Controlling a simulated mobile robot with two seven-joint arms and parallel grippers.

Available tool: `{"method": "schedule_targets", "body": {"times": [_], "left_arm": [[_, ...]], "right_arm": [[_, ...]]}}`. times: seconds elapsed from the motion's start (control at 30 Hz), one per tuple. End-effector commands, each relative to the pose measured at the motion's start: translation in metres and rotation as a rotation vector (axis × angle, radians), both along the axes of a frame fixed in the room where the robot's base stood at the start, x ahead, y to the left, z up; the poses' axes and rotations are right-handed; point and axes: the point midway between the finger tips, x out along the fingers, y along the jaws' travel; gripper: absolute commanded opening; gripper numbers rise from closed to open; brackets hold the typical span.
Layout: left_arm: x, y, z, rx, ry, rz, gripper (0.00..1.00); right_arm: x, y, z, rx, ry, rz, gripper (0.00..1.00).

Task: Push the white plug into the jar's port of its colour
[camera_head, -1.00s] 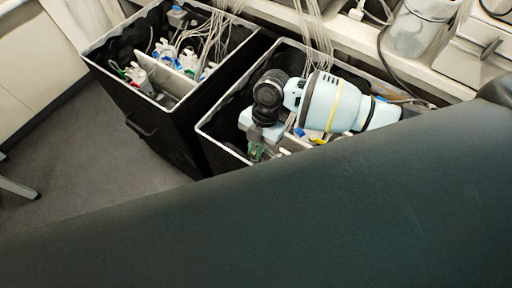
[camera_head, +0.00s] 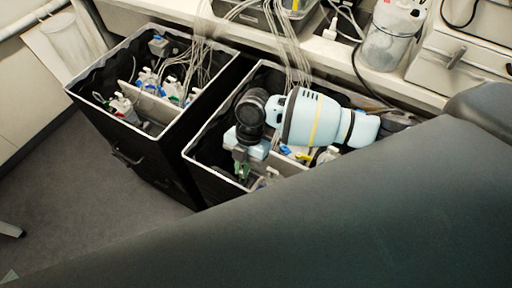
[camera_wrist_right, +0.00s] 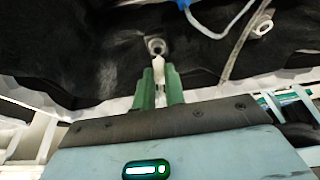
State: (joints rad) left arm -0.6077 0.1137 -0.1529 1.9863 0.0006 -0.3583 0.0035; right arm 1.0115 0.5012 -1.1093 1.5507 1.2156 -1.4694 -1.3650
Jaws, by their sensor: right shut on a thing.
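My right gripper (camera_head: 243,168) is over the near left corner of the right black bin (camera_head: 196,178). In the wrist view its green fingers (camera_wrist_right: 160,86) are shut on a small white plug (camera_wrist_right: 158,64), which sticks out between the tips. A pale ring (camera_wrist_right: 156,46) shows just past the plug; I cannot tell whether it is part of it. A whitish jar (camera_head: 328,155) with yellow and blue caps near it stands in the right bin, partly hidden by my arm. I cannot make out its ports. My left gripper is not in view.
The left black bin (camera_head: 150,172) holds several white jars (camera_head: 122,106) with coloured caps and a pale divider. Pale tubes (camera_head: 290,50) hang into both bins from the bench. In the wrist view, black lining, a tube (camera_wrist_right: 240,45) and a blue fitting (camera_wrist_right: 183,4) lie ahead.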

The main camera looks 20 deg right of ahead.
Motion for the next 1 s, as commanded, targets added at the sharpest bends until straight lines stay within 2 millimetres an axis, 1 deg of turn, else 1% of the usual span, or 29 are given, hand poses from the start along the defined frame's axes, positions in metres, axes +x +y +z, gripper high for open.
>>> {"method": "schedule_targets", "body": {"times": [0.17,0.6,1.0], "left_arm": [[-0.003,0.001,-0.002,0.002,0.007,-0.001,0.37],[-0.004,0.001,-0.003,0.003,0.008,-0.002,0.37],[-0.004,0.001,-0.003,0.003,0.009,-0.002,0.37]], "right_arm": [[0.006,-0.009,0.015,0.000,-0.003,-0.153,0.00],[0.026,-0.037,0.071,0.002,-0.005,-0.762,0.00],[0.036,-0.060,0.118,0.002,-0.005,-1.280,0.00]]}}
